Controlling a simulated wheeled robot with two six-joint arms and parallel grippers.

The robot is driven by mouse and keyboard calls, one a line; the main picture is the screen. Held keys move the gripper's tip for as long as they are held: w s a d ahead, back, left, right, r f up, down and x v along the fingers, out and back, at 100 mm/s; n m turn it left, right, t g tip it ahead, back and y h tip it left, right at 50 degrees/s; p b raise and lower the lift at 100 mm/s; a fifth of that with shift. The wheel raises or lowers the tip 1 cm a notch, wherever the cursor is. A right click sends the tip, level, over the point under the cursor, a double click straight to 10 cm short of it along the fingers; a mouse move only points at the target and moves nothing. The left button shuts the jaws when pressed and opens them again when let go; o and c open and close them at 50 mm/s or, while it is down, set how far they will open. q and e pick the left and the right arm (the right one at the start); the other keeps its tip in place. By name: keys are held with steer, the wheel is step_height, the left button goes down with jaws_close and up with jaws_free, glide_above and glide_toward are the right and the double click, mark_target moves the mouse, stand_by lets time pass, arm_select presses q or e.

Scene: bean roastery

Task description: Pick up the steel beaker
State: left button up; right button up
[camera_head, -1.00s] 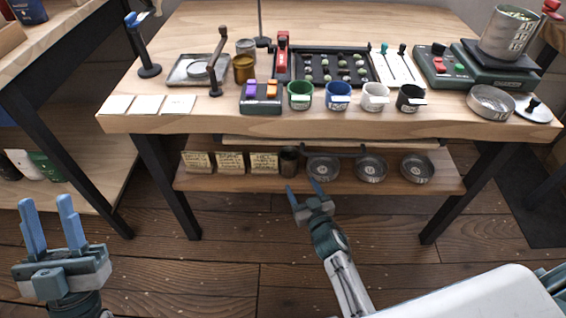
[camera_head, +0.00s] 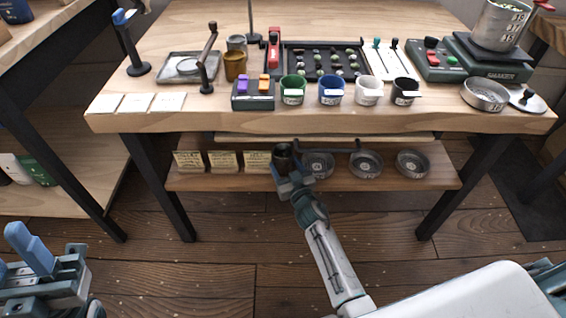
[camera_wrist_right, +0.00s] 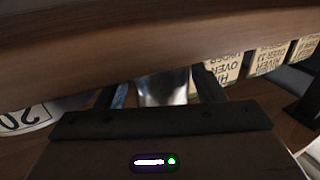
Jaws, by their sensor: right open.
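A small steel beaker (camera_head: 283,155), dark in the head view, stands on the lower shelf just right of the yellow labelled cards. My right gripper (camera_head: 291,172) is at its front, under the tabletop edge. In the right wrist view the shiny beaker (camera_wrist_right: 164,90) sits between the two open fingers of the right gripper (camera_wrist_right: 163,95), and I see no clear contact. Its top is hidden there by a wooden edge. My left gripper (camera_head: 30,255) is at the lower left, partly cut off, away from the table; its finger gap is unclear.
The tabletop edge (camera_head: 330,121) overhangs the lower shelf (camera_head: 230,184). Several round metal tins (camera_head: 366,164) stand right of the beaker, and yellow cards (camera_head: 222,161) left of it.

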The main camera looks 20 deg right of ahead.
steer(key=c, duration=0.7)
steer(key=shift+c, duration=0.2)
